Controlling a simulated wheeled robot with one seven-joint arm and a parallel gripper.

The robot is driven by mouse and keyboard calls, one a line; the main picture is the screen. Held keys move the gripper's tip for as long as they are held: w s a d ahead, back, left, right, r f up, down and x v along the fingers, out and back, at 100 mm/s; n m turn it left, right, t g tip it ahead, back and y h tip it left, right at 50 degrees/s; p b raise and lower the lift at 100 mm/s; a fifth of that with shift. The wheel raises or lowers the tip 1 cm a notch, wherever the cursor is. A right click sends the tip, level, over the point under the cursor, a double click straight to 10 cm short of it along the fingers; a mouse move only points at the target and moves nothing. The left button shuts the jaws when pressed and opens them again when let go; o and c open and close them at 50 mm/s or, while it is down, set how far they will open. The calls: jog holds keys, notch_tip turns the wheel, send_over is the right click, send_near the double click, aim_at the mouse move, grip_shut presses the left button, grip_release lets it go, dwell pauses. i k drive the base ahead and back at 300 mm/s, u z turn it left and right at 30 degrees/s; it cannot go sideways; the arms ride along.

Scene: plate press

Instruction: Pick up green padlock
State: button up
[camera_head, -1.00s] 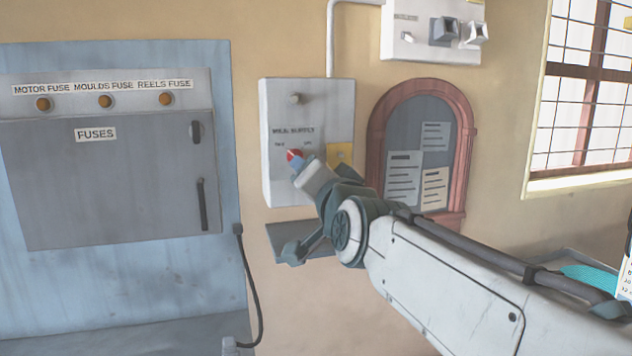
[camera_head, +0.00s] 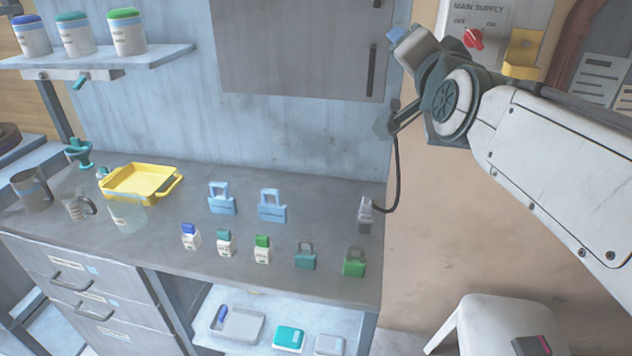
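A green padlock (camera_head: 354,264) with a shackle stands at the front right of the grey worktop (camera_head: 330,285). A teal padlock (camera_head: 305,260) stands a little to its left. My gripper (camera_head: 397,38) is at the end of my arm at the upper right, well above the worktop and apart from the green padlock. It is seen from the side and its fingers do not show clearly, so its opening cannot be told.
Several small bottles with coloured caps (camera_head: 262,250) and two light-blue lock-shaped pieces (camera_head: 272,207) stand left of the padlocks. A yellow tray (camera_head: 140,182) lies farther left. A grey plug (camera_head: 365,214) with a black cable is behind the green padlock. A white stool (camera_head: 490,315) stands at lower right.

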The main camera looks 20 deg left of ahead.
aim_at(356, 267)
jog(key=u, duration=1)
